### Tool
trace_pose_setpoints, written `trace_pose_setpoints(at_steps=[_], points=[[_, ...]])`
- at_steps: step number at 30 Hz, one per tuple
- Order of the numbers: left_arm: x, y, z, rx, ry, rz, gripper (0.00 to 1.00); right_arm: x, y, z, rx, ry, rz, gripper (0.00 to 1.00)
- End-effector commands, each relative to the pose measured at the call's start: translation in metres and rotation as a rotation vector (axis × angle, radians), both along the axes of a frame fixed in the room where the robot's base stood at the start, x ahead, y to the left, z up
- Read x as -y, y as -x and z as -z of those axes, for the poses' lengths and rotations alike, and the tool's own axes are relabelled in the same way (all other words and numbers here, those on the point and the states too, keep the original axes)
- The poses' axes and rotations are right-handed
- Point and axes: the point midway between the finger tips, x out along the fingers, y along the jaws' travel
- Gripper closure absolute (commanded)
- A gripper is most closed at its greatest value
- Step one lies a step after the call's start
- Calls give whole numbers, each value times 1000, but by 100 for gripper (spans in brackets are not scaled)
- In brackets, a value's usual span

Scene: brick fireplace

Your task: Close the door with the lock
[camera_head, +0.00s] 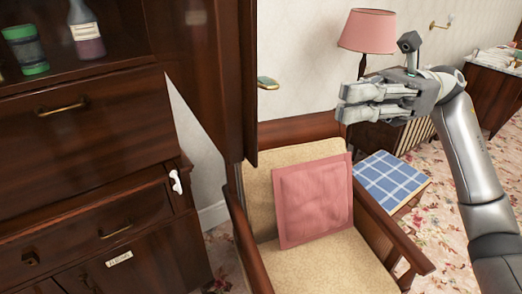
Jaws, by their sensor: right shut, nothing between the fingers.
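A dark brown wooden door (205,70) stands open at the upper right of the brown cabinet (80,110). It sticks out in front of the armchair. A small white latch-like piece, perhaps the lock (176,182), sits at the cabinet's right edge below the door; I cannot tell how it works. My right gripper (345,103) is to the right of the door, apart from it, in front of the pink lamp and the wall. It is shut and empty, with its fingers pointing left. My left gripper is not in view.
An armchair (317,257) with a pink cushion (312,200) stands below the door. A table with a blue checked top (392,180) is beside it. A pink lamp (367,31) stands behind my gripper. Bottles (86,30) stand on the cabinet's open shelf.

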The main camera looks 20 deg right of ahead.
Motion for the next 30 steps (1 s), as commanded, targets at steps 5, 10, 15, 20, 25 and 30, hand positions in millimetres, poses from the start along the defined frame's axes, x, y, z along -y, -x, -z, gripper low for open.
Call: trace_pose_setpoints(at_steps=[5,10,15,20,25,30], points=[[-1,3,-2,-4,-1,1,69,-6,15,1,71,60,-21,100],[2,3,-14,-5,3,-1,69,-28,21,-1,68,58,-24,100],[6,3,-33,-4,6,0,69,-64,30,-4,65,56,-25,100],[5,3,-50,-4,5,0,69,-97,38,-4,64,54,-25,100],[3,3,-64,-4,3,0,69,-121,44,-2,63,53,-22,100],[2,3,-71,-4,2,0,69,-133,46,0,63,52,-21,100]])
